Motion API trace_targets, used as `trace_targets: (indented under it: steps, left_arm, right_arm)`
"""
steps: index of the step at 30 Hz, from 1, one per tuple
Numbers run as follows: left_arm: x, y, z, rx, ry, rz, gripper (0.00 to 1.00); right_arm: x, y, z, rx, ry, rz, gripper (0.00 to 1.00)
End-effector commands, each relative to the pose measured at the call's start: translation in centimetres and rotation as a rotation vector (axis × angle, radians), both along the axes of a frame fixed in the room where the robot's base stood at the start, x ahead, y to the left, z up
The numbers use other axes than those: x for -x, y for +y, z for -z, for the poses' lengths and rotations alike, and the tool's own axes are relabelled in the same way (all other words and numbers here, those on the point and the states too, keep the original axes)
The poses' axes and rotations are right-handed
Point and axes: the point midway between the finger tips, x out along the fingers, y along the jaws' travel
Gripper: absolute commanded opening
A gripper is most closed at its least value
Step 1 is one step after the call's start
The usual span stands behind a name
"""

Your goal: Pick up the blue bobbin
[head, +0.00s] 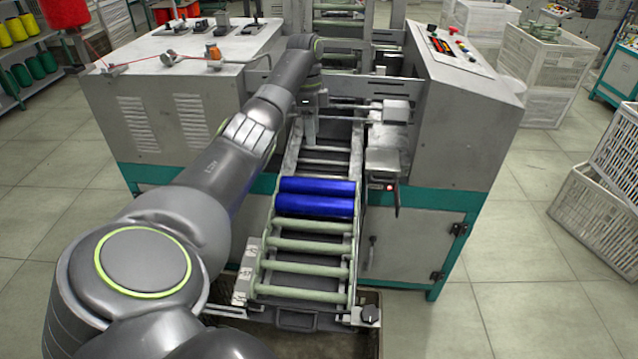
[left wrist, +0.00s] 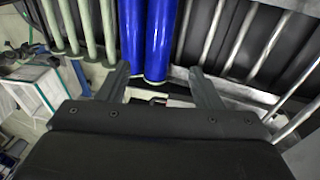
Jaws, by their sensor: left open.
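Two blue bobbins lie side by side across the roller chute in the head view, a rear one (head: 318,186) and a front one (head: 315,206). In the left wrist view they show as two upright blue cylinders, the left one (left wrist: 132,32) and the right one (left wrist: 160,40). My left gripper (head: 309,125) is above the chute, behind the bobbins in the head view. In the left wrist view its two fingers (left wrist: 162,85) are apart with nothing between them; the bobbins' ends show beyond, near the left finger. My right gripper is not in view.
The chute's pale green rollers (head: 305,246) slope toward the front between two grey machine cabinets. A metal bracket (head: 385,150) stands at the chute's right side. White crates (head: 585,195) are on the floor at right.

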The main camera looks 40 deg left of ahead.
Motion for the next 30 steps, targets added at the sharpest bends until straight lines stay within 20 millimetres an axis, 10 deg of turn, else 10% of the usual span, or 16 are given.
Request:
trace_targets:
  steps: [8, 30]
  left_arm:
    - [0.2, -0.8, 5.1, 0.001, 0.001, 0.001, 0.59]
    - [0.9, -2.3, 13.4, 0.002, 0.002, 0.000, 0.59]
  right_arm:
    - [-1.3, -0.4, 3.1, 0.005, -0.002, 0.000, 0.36]
    - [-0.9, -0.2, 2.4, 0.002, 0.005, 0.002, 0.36]
